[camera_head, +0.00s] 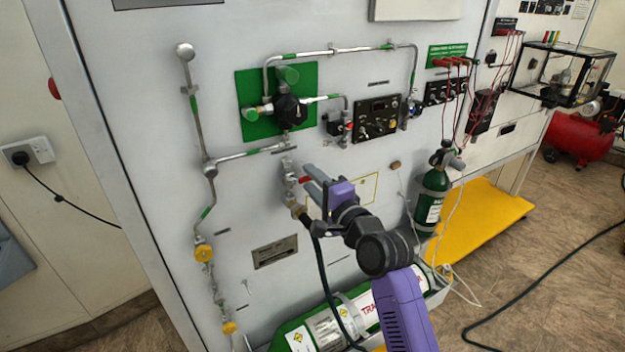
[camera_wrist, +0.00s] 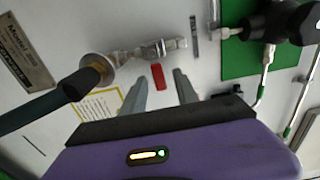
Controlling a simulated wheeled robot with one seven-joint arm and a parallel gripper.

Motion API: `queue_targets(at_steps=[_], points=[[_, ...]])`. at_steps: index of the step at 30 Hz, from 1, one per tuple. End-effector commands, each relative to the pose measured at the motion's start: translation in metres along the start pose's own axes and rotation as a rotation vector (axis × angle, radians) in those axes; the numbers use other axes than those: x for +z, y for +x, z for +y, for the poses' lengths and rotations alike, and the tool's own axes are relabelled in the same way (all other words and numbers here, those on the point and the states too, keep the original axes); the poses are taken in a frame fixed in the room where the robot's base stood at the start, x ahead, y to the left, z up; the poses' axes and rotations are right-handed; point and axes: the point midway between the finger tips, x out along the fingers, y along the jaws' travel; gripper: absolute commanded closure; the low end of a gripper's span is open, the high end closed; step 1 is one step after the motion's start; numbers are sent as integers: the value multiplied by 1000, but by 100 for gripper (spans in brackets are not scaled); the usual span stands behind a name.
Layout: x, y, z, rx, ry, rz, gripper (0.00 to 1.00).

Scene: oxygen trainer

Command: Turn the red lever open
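The red lever (camera_wrist: 158,76) is a small flat handle on the valve (camera_wrist: 165,47) in the metal pipe line on the panel. In the wrist view it stands between the tips of my gripper (camera_wrist: 160,82), with a gap on each side. My gripper is open, and its two grey fingers reach toward the panel. In the head view my gripper (camera_head: 308,176) is close to the panel, and a bit of the red lever (camera_head: 303,180) shows at the fingertips. The fingers partly hide it there. How deep the lever sits between the fingers I cannot tell.
A dark hose (camera_head: 322,275) hangs from the brass fitting (camera_head: 299,211) below the valve. A green plate (camera_head: 254,122) with a black regulator (camera_head: 291,108) is above. A green cylinder (camera_head: 432,198) stands to the right, and another cylinder (camera_head: 318,330) lies below.

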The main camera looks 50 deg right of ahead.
Motion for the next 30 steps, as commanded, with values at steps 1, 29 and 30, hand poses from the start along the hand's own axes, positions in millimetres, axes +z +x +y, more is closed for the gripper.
queue_targets(at_steps=[1,29,30], points=[[0,1,0,0,0,0,64],[0,1,-3,1,-84,0,100],[0,1,-4,1,-106,0,100]])
